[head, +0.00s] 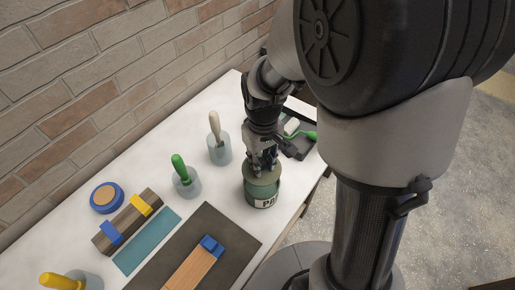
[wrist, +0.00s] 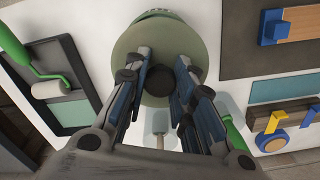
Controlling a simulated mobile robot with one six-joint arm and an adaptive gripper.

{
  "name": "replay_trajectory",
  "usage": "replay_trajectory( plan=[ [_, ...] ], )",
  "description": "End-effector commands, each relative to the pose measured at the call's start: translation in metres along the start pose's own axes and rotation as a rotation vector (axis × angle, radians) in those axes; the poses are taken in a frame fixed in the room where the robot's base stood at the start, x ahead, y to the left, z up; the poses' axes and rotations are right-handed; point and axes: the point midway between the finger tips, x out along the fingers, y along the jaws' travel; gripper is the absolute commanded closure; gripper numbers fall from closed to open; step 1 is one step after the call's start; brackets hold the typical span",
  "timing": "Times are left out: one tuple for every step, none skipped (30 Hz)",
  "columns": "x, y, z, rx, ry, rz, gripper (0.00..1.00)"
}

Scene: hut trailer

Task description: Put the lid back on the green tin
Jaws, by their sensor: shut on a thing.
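The green tin (head: 262,192) stands upright on the white table, with a pale label on its front. The round olive-green lid (wrist: 158,38) is over the tin's top, and it also shows in the head view (head: 254,176). A strip of the tin (wrist: 158,14) shows past the lid's edge in the wrist view. My gripper (head: 262,168) points down over the tin and is shut on the lid, its fingers (wrist: 165,62) either side of the dark middle knob. I cannot tell whether the lid touches the rim all round.
A paint tray (head: 300,145) with a green-handled roller is close behind the tin. Pots with a pale-handled tool (head: 215,125) and a green-handled tool (head: 180,168) stand to the left. A dark mat (head: 215,225) with a wood block lies in front. A brick wall backs the table.

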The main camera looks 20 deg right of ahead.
Motion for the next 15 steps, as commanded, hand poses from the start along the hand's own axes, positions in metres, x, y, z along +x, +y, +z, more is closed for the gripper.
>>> replay_trajectory(
  plan=[
    [0.002,0.0,0.001,-0.001,0.001,0.0,0.97],
    [0.003,0.0,0.001,-0.001,0.001,0.0,0.97],
    [0.004,0.0,0.001,-0.001,0.001,0.0,0.97],
    [0.006,0.0,0.001,-0.001,0.001,0.0,0.97],
    [0.007,0.0,0.001,-0.001,0.001,0.0,0.97],
    [0.01,0.0,0.001,-0.001,0.0,0.0,0.97],
    [0.012,0.0,0.001,-0.001,0.0,0.0,0.97],
    [0.015,0.0,0.001,-0.001,0.0,0.0,0.97],
    [0.018,0.0,0.001,0.0,0.0,0.0,0.97],
    [0.021,0.0,0.001,0.0,0.0,0.0,0.97],
    [0.024,0.0,0.001,0.0,0.0,0.0,0.97],
    [0.028,0.0,0.001,0.0,-0.001,0.0,0.97],
    [0.031,0.0,0.001,0.0,-0.001,0.0,0.97],
    [0.034,0.0,0.001,0.0,-0.001,0.0,0.97],
    [0.038,0.0,0.001,0.0,-0.001,0.0,0.97]
  ],
)
